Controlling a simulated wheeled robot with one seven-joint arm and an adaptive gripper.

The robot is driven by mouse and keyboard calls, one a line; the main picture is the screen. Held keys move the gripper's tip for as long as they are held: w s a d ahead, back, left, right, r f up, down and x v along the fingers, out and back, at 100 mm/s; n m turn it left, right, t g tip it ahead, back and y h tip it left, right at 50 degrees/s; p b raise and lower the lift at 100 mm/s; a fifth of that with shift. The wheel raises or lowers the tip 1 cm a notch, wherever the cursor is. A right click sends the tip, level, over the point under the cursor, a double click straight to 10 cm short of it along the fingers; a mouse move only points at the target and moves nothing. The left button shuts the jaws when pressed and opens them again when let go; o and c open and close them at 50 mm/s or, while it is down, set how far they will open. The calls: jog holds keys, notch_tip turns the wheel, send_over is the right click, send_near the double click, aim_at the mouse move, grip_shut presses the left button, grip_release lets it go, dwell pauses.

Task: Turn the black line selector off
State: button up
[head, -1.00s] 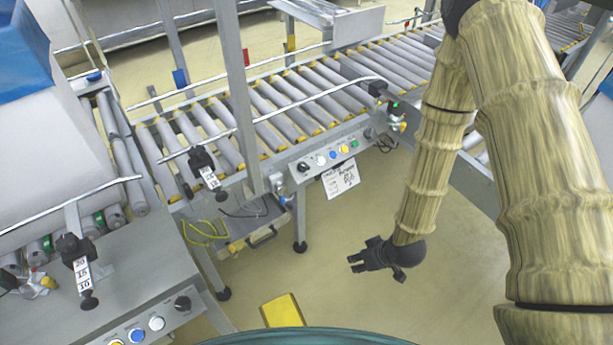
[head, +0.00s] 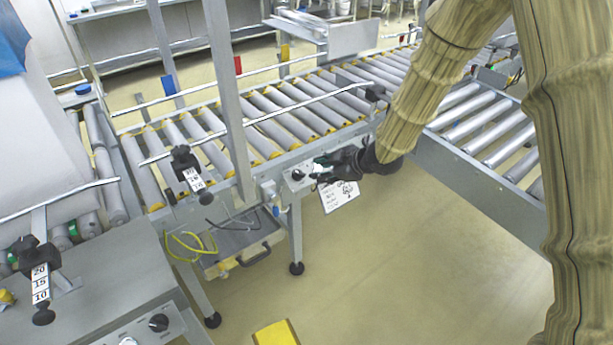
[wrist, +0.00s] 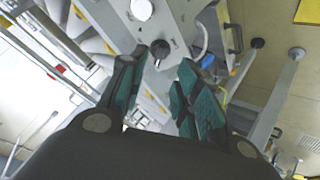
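The black selector (head: 298,175) is a small round knob at the left end of the control panel on the conveyor's side. In the wrist view the black selector (wrist: 160,48) shows ahead of the fingertips, roughly between them, with a pale mark at its lower edge. In the wrist view my gripper (wrist: 158,78) is open, with a teal-padded finger on each side and nothing between. I see no contact with the knob.
A second black knob (head: 158,322) is on the near left panel. A white button (wrist: 141,9) is beside the selector in the wrist view. A paper label (head: 340,197) hangs below the panel. The roller conveyor (head: 270,105) runs behind.

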aim_at(303, 174)
jog(key=b+x, duration=0.1)
jog(key=x, duration=0.7)
jog(key=shift+w+a+f, duration=0.2)
jog(key=shift+a+f, duration=0.05)
grip_shut()
